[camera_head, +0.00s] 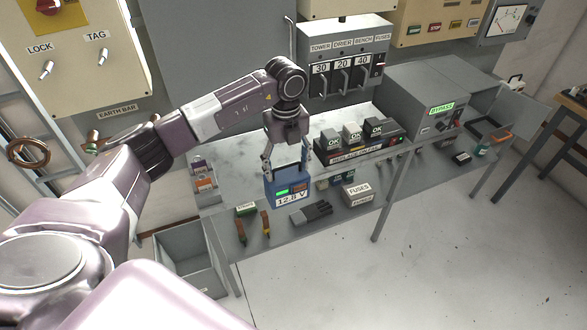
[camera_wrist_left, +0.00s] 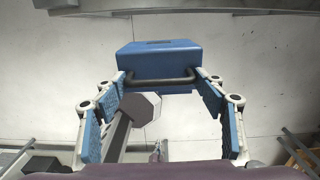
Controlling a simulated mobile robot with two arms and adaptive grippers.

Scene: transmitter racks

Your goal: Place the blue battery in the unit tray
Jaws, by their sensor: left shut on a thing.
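The blue battery (camera_head: 287,188), marked 12.8 V with a small green display, hangs upright from my left gripper (camera_head: 286,158) in front of the bench's edge. In the left wrist view the blue battery (camera_wrist_left: 160,62) lies ahead of the fingers, with its dark handle reaching between them. My left gripper (camera_wrist_left: 162,105) is shut on the battery at the handle. My right gripper is out of view.
A row of OK-marked blocks (camera_head: 352,137) stands on the bench right of the battery. A FUSES box (camera_head: 358,193) and tools (camera_head: 312,212) lie on the lower shelf. A grey open bin (camera_head: 188,262) stands at lower left. The floor in front is clear.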

